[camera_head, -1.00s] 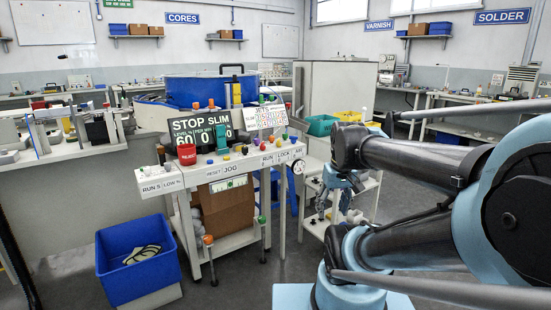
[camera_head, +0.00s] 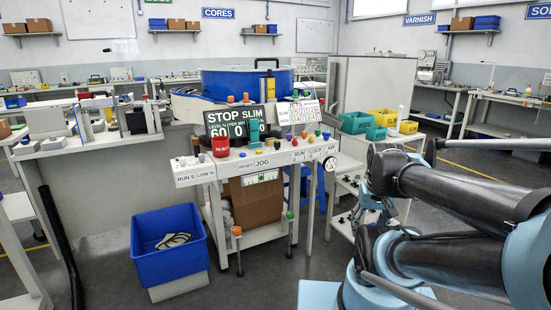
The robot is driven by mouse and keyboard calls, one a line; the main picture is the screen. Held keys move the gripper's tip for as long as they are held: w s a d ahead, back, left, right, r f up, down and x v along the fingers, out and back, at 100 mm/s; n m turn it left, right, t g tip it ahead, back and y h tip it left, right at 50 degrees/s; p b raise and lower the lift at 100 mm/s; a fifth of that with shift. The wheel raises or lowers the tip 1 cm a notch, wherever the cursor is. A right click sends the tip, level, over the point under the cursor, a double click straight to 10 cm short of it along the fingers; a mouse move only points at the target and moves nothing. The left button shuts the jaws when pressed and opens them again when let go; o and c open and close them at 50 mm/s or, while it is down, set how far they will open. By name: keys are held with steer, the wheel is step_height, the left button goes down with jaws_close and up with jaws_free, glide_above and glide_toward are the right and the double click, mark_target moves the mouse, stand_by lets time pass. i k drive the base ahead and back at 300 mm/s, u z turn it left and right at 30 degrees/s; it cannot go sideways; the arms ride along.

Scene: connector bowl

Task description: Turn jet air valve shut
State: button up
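A bench with a control panel (camera_head: 262,165) stands in the middle, below a blue bowl (camera_head: 222,86). Small coloured knobs line its top and labels including RESET, JOG, RUN and LOCK run along its front. A round gauge (camera_head: 330,164) hangs at its right end, below a small blue knob (camera_head: 326,136). I cannot tell for certain which part is the jet air valve or how it is set. My arm is at the right, apart from the panel in the picture. What seems to be my gripper (camera_head: 374,204) hangs below the arm, dark and partly hidden; its fingers are unclear.
A blue bin (camera_head: 168,245) stands on the floor at the panel's front left. A red cup (camera_head: 220,147) and a STOP SLIM display (camera_head: 234,121) are on the bench. Green and yellow trays (camera_head: 357,122) sit on a cart to the right. Grey floor is open in front.

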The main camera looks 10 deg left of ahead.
mark_target(326, 135)
steer(key=k, duration=1.3)
steer(key=z, duration=0.4)
steer(key=i, duration=1.95)
steer(key=u, duration=0.4)
